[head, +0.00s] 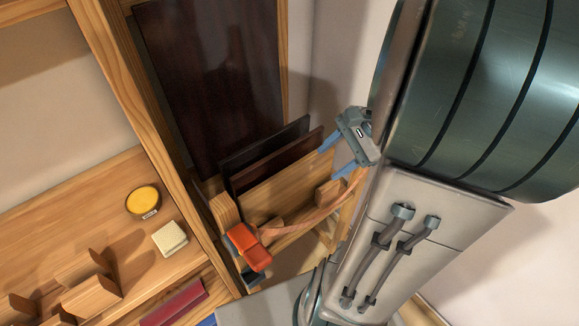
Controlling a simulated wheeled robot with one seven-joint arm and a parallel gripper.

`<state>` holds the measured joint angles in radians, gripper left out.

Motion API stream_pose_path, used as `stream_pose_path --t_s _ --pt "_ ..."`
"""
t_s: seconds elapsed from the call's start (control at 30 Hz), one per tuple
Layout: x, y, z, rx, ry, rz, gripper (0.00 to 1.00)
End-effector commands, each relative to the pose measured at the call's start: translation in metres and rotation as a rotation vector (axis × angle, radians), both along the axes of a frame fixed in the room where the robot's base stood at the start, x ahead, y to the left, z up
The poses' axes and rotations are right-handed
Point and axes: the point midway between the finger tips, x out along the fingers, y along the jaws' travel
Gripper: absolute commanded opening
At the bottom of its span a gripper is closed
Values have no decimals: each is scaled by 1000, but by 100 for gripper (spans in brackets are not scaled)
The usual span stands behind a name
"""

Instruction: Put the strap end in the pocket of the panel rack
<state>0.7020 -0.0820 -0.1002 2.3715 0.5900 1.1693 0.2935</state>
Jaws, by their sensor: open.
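The panel rack (226,213) is a light wooden frame with upright dark panels (263,148) in it, below the middle of the head view. A tan strap (310,220) runs along the rack's front, from a red-orange piece (248,247) at the left up to the right, near my gripper. I cannot tell which end is the strap end, or which slot is the pocket. My gripper (334,158) is open at the rack's right side, its blue fingers pointing left and down. Nothing shows between the fingers. The strap's right end is partly hidden by the rack and my arm.
A wooden bench (85,225) at the left holds a round yellow tin (143,201), a cream block (170,238) and several wooden holders (92,296). A wooden post (135,105) stands between bench and rack. A large dark panel (212,80) rises behind the rack.

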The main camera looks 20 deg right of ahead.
Motion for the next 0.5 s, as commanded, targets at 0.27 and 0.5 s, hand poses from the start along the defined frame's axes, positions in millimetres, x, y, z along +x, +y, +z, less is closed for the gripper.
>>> stream_pose_path --t_s 0.27,0.5 --pt "-9 56 7 -321 -97 533 49" --pt "-15 89 18 -587 -239 967 49"
